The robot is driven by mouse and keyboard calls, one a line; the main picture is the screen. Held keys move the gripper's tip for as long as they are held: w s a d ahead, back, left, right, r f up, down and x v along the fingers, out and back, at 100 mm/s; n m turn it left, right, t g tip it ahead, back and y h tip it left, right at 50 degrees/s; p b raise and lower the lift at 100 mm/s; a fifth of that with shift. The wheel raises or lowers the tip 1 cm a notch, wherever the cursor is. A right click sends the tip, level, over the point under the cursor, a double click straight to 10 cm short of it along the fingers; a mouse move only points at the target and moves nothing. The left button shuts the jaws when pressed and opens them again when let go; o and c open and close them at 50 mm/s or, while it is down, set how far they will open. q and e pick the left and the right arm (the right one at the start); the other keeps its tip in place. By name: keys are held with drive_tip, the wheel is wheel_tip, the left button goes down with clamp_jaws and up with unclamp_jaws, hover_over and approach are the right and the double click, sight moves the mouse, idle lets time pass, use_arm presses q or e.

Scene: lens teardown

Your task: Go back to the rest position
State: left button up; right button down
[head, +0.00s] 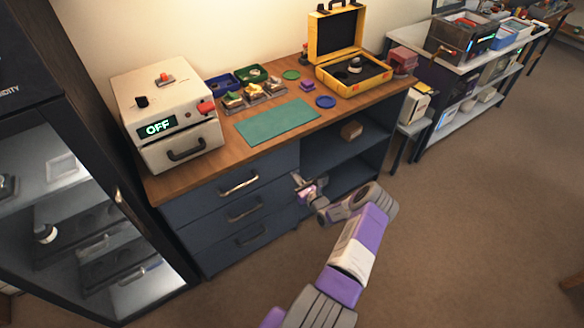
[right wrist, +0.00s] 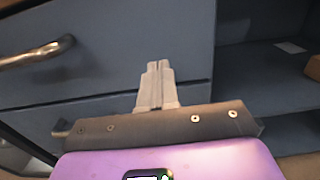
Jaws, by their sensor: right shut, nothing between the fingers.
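My right gripper (head: 298,181) is in front of the dark blue workbench cabinet (head: 285,157), beside the drawers' right edge and near the open shelf bay. It is shut and empty. In the right wrist view its two fingers (right wrist: 158,68) lie together, pointing at the drawer fronts (right wrist: 110,60). The right arm reaches in from the bottom of the head view. My left gripper is not in the head view.
The wooden bench top (head: 225,165) holds a white box reading OFF (head: 168,118), a green mat (head: 277,122) and an open yellow case (head: 335,40). A lit glass cabinet (head: 70,190) stands at left. A box (head: 351,130) sits on the shelf.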

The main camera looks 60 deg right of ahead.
drive_tip(key=p+v, duration=0.1)
drive_tip(key=v, duration=0.6)
drive_tip(key=shift+s+a+f, duration=0.2)
drive_tip(key=shift+s, duration=0.05)
drive_tip(key=shift+w, duration=0.1)
drive_tip(key=w+a+f+n+g+y, duration=0.1)
drive_tip(key=w+a+n+y, duration=0.3)
drive_tip(key=a, duration=0.5)
drive_tip(key=w+a+f+n+g+y, duration=0.1)
drive_tip(key=w+a+n+g+y, duration=0.15)
drive_tip(key=a+y, duration=0.45)
drive_tip(key=w+a+f+n+g+y, duration=0.1)
drive_tip(key=w+a+n+y, duration=0.2)
drive_tip(key=a, duration=0.8)
drive_tip(key=s+a+n+g+h, duration=0.1)
drive_tip(key=s+a+n+g, duration=0.5)
drive_tip(key=a+n, duration=0.5)
drive_tip(key=s+a+n+g+h, duration=0.2)
drive_tip(key=s+a+n+g, duration=0.3)
drive_tip(key=s+a+n, duration=0.3)
drive_tip(key=a+n, duration=0.4)
drive_tip(key=n, duration=0.5)
drive_tip(key=shift+s+r+g, duration=0.2)
drive_tip(key=shift+r+g, duration=0.15)
drive_tip(key=shift+r, duration=0.05)
drive_tip(key=shift+a, duration=0.1)
